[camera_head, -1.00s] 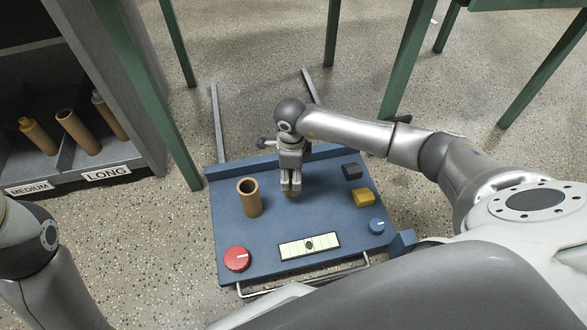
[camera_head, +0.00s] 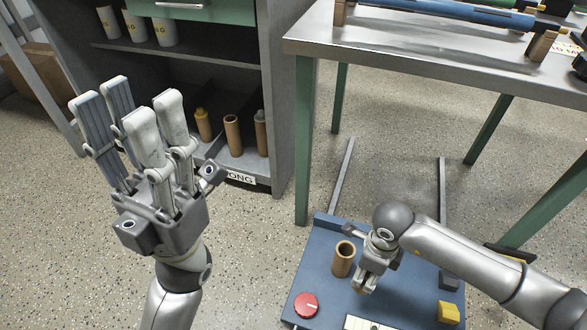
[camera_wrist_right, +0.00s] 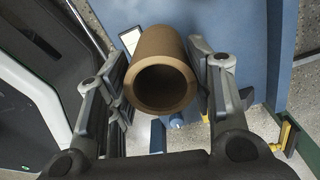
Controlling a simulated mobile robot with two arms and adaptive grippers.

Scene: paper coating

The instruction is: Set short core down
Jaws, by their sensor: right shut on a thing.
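The short core, a brown hollow tube (camera_wrist_right: 163,70), sits between the finger pads of my right gripper (camera_wrist_right: 165,88) in the right wrist view, its open end facing the camera. I cannot tell whether the core touches the surface. My left gripper (camera_head: 132,125) is raised at the left, fingers apart and empty.
The cart top carries a red knob (camera_head: 306,305), a dark block (camera_head: 448,281) and a yellow block (camera_head: 448,313). A shelf at the back holds several tubes, including a brown one (camera_head: 233,135). A metal-topped table (camera_head: 440,65) with green legs stands behind.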

